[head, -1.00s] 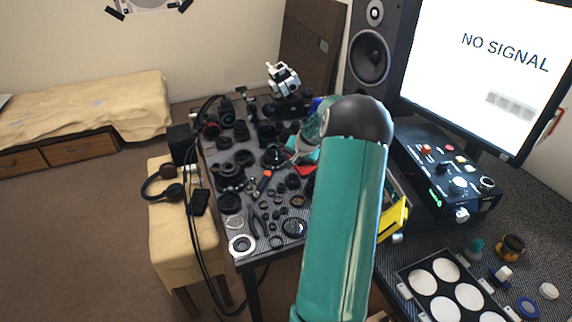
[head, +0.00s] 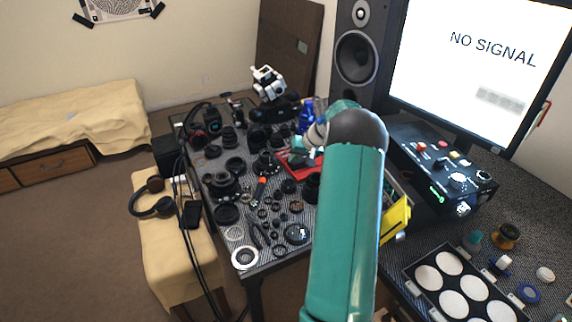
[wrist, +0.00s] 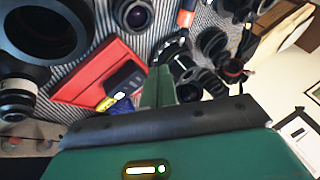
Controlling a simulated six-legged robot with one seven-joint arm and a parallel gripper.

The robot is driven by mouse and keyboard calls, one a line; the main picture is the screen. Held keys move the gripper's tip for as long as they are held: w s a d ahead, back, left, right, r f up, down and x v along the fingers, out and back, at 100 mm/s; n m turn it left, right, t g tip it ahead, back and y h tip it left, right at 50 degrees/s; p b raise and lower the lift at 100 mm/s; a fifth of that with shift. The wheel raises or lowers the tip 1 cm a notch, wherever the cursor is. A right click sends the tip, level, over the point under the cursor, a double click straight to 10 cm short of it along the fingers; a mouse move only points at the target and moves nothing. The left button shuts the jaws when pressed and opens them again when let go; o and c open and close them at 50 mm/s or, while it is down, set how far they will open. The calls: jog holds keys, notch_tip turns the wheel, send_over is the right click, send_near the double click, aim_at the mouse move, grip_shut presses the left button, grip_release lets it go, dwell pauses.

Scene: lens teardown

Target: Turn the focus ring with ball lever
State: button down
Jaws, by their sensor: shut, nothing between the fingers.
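A black lens part (head: 265,164) stands among the parts on the table in the head view, left of the red tray. A dark ringed lens part (wrist: 175,50) also shows just beyond my fingertips in the wrist view. I cannot make out the ball lever on its focus ring at this size. My gripper (wrist: 158,78) is shut and empty, its green fingers pointing towards that part; contact cannot be told. In the head view my arm hides some of the table to the right of the part.
The red tray (wrist: 82,88) holds a dark device. Large black lens barrels (wrist: 45,30) stand close on the left. An orange-handled tool (head: 260,188) lies near the part. Loose rings and parts crowd the table, leaving little free room. A control box (head: 440,165) stands at right.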

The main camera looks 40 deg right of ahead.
jog(key=x, duration=0.9)
jog(key=shift+w+a+f, duration=0.1)
jog(key=shift+w+f, duration=0.05)
jog(key=shift+f, duration=0.15)
jog(key=shift+w+a, duration=0.75)
jog(key=shift+a, duration=0.35)
jog(key=shift+w+a+f, duration=0.15)
jog(key=shift+w+a, duration=0.2)
jog(key=shift+w+a, duration=0.1)
jog(key=shift+a, duration=0.1)
